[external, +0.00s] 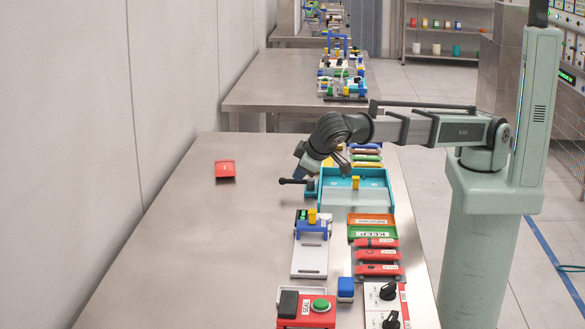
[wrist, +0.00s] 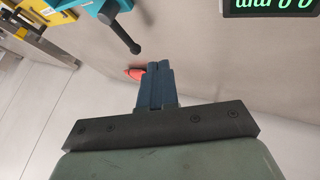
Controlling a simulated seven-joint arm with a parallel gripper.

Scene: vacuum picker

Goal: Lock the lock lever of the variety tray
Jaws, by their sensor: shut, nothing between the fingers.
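The teal tray (external: 330,203) with a pale front panel and a yellow block sits on the right part of the table. A black lever (external: 292,181) with a round knob sticks out to the left from its left side. The lever also shows in the wrist view (wrist: 122,34), pointing down from a teal part. My gripper (external: 307,169) is close above the lever's inner end in the external view; contact cannot be made out. In the wrist view my gripper (wrist: 159,66) has its fingers together and empty, to the right of and below the lever's knob.
A red object (external: 225,169) lies alone on the left of the table. A white unit with a blue handle (external: 311,230) stands in front of the tray. Green, orange and red trays (external: 374,254) line the right edge. The table's left side is mostly clear.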

